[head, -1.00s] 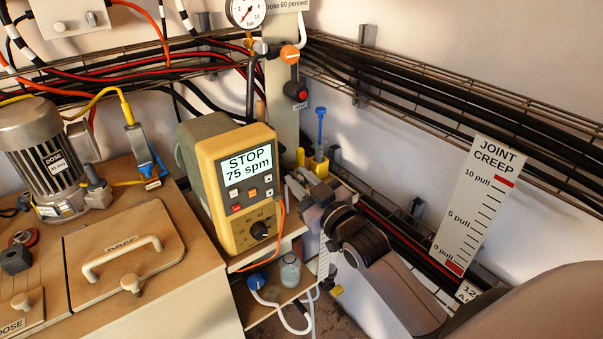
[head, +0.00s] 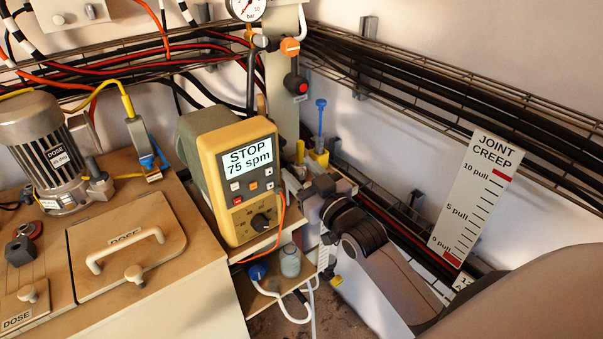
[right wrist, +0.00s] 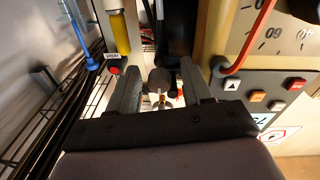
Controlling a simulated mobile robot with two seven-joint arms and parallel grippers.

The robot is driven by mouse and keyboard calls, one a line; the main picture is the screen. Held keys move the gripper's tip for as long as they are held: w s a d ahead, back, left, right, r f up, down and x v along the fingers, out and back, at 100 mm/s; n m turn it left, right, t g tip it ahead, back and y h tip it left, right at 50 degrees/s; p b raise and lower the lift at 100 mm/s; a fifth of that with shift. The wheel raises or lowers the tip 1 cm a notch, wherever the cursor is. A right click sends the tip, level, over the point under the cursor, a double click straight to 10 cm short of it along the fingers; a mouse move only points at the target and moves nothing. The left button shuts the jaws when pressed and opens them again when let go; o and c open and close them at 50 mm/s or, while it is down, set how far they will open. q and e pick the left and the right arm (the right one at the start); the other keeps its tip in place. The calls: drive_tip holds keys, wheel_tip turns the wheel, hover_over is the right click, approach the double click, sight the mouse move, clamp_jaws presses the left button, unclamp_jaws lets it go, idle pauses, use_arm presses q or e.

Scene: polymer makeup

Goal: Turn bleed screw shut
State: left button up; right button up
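My right gripper (right wrist: 158,82) is open in the right wrist view, its two dark fingers on either side of a small dark knob (right wrist: 160,80) with a brass part (right wrist: 162,100) just below it. This may be the bleed screw, but no label on it can be read. I cannot tell whether either finger touches it. In the head view my right gripper (head: 298,186) is beside the yellow pump unit (head: 243,185), mostly hidden by my own wrist. The pump display reads STOP, 75 spm. My left gripper is not in view.
The pump's keypad side (right wrist: 258,95) is close on the right in the wrist view. A blue-topped stem (head: 320,115), a red-ended lever (head: 297,88) and the cable tray (head: 460,115) are near the arm. A small bottle (head: 290,261) stands on the low shelf.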

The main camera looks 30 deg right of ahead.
drive_tip(key=shift+s+f, duration=0.15)
drive_tip(key=shift+s, duration=0.35)
drive_tip(key=s, duration=0.6)
drive_tip(key=shift+d+b, duration=0.3)
drive_tip(key=shift+s+f, duration=0.1)
drive_tip(key=shift+f, duration=0.05)
drive_tip(key=s+a+f+g, duration=0.3)
drive_tip(key=s+f, duration=0.5)
drive_tip(key=f, duration=0.3)
drive_tip(key=s+a+f+g, duration=0.4)
drive_tip(key=s+f, duration=0.5)
drive_tip(key=f, duration=0.3)
drive_tip(key=shift+g+y, duration=0.3)
drive_tip(key=shift+g, duration=0.4)
